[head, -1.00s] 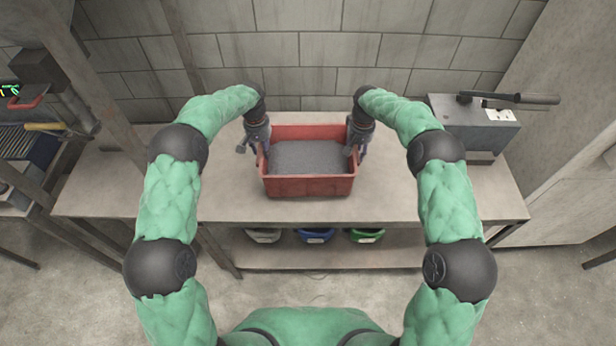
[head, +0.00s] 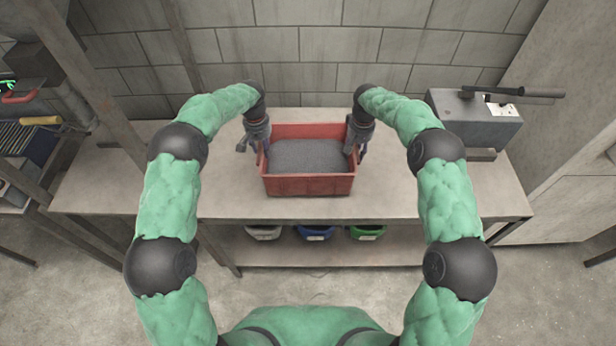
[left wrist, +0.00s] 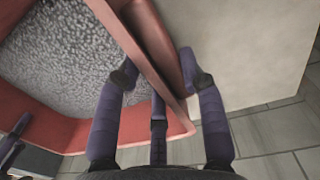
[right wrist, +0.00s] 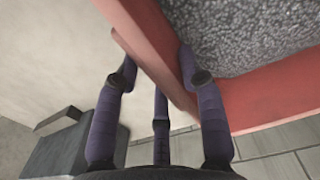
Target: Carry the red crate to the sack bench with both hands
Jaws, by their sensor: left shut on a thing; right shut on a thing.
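The red crate (head: 308,185), full of grey granules (head: 307,155), is upright over the middle of the bench top (head: 225,195). Whether its bottom touches the bench cannot be told. My left gripper (head: 262,152) is shut on the crate's left wall, and my right gripper (head: 352,150) is shut on its right wall. In the left wrist view, fingers stand on both sides of the crate's rim (left wrist: 138,52). The right wrist view shows the same grip on the opposite rim (right wrist: 150,65). Nothing shown marks which bench is the sack bench.
A grey machine with a lever (head: 465,115) stands on the bench at the right. White (head: 264,233), blue (head: 314,233) and green (head: 366,233) bins sit on the shelf below. A block wall (head: 310,45) closes the back. Wooden posts (head: 85,75) stand at left.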

